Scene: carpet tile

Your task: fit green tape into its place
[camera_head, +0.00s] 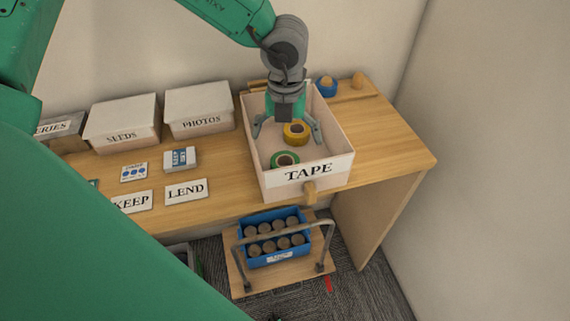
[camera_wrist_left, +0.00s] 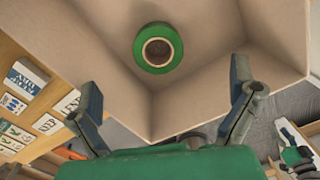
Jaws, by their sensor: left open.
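The green tape (camera_head: 285,160) lies inside the open box labelled TAPE (camera_head: 342,165), near its front label wall. A yellow tape roll (camera_head: 295,133) is in the same box, behind and a little right of the green one. My left gripper (camera_head: 288,137) points down into the box with its fingers spread wide and nothing held between them. In the left wrist view the green tape (camera_wrist_left: 158,48) shows as a ring against the box's inside, beyond the open fingers (camera_wrist_left: 165,105). My right gripper is not seen.
Lidded boxes labelled SEEDS (camera_head: 122,122) and PHOTOS (camera_head: 199,108) stand left of the TAPE box. KEEP (camera_head: 131,202) and LEND (camera_head: 186,191) cards lie on the desk. A blue roll (camera_head: 327,86) sits behind the box. A blue crate of cylinders (camera_head: 274,238) is below the desk front.

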